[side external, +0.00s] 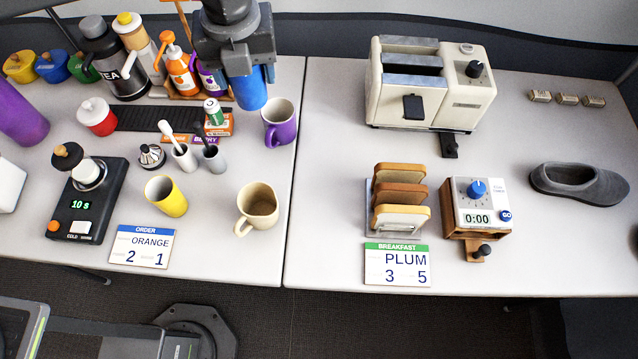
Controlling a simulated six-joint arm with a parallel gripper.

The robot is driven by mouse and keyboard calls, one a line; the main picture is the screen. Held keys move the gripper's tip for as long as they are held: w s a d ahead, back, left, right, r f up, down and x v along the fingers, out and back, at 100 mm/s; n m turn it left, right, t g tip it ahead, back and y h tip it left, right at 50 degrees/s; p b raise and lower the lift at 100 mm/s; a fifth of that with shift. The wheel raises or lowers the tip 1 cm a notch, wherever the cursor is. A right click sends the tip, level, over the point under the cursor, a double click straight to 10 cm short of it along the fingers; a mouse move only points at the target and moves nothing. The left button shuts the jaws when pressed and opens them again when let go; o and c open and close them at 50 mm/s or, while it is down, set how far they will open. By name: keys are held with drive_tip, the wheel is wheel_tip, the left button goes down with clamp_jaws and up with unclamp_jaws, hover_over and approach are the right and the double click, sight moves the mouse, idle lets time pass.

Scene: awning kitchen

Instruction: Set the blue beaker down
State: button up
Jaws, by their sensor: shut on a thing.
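My gripper (247,66) is at the top of the side view, over the back of the left table. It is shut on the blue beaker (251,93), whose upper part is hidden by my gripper. The beaker looks upright. I cannot tell whether its base touches the table or hangs above it. It is just right of the purple bottle and behind the purple mug (279,124). A yellow cup (166,196) stands further forward on the same table.
An orange bottle (181,72) and other containers crowd the back left. A small can (213,112) stands in front of the beaker. A beige mug (258,206) stands near the front edge. The toaster (430,85) is on the right table. Bare tabletop lies right of the beaker.

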wheel_tip(320, 180, down, 11)
drive_tip(key=shift+s+d+f, duration=0.7)
drive_tip(key=shift+d+f, duration=1.15)
drive_tip(key=shift+s+d+f, duration=0.65)
drive_tip(key=shift+d+f, duration=1.15)
drive_tip(key=shift+s+d+f, duration=0.7)
drive_tip(key=shift+d+f, duration=1.15)
drive_tip(key=shift+f, duration=0.15)
drive_tip(key=o, duration=0.9)
drive_tip(key=r, duration=0.4)
drive_tip(key=s+r, duration=0.1)
drive_tip(key=r, duration=0.7)
drive_tip(key=shift+s+d+r, duration=0.1)
drive_tip(key=shift+s, duration=0.1)
